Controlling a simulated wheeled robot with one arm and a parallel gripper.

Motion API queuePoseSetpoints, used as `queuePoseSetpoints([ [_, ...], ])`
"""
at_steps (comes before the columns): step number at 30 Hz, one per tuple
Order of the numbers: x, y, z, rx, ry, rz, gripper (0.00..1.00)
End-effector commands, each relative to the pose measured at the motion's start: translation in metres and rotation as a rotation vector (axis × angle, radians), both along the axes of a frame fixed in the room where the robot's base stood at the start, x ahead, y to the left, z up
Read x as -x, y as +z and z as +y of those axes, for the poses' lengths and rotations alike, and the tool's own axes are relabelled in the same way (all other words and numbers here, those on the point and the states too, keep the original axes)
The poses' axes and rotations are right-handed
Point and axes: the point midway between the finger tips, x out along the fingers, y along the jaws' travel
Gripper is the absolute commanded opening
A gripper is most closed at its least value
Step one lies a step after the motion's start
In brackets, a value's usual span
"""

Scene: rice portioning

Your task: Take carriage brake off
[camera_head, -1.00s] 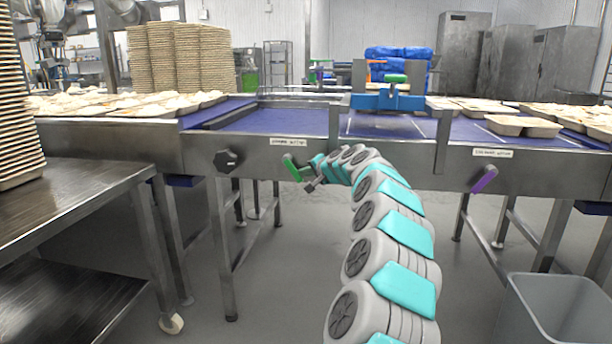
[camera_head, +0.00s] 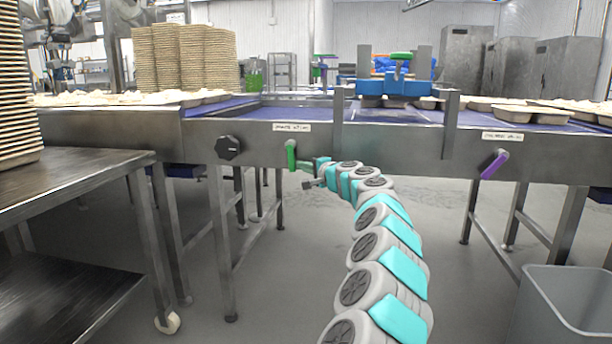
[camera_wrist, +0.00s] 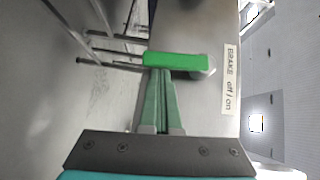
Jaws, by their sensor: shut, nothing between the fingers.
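The green brake lever (camera_head: 291,155) hangs nearly straight down on the front panel of the conveyor, under a small white label (camera_head: 291,127). In the wrist view the lever (camera_wrist: 176,61) lies across the picture beside a label reading "BRAKE off/on" (camera_wrist: 230,79). My gripper (camera_head: 303,165) is just right of the lever's lower part. In the wrist view my gripper (camera_wrist: 160,72) has its green fingers together, with their tips at the lever's edge. Touch or a tiny gap cannot be told. A blue carriage (camera_head: 395,86) with a green top handle stands over the belt.
A black knob (camera_head: 228,148) sits left of the lever and a purple lever (camera_head: 494,164) far right on the panel. A steel table (camera_head: 75,175) stands at left, a grey bin (camera_head: 565,300) at lower right. Floor between the conveyor legs is clear.

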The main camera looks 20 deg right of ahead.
Motion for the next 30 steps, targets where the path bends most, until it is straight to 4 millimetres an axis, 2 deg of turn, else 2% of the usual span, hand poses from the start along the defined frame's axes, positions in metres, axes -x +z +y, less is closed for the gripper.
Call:
queuePoseSetpoints([
  [1,-0.001,-0.005,0.001,0.005,-0.001,0.001,0.00],
  [12,-0.012,-0.012,0.018,0.006,0.001,0.002,0.00],
  [30,-0.025,-0.015,0.038,0.008,-0.001,0.003,0.00],
])
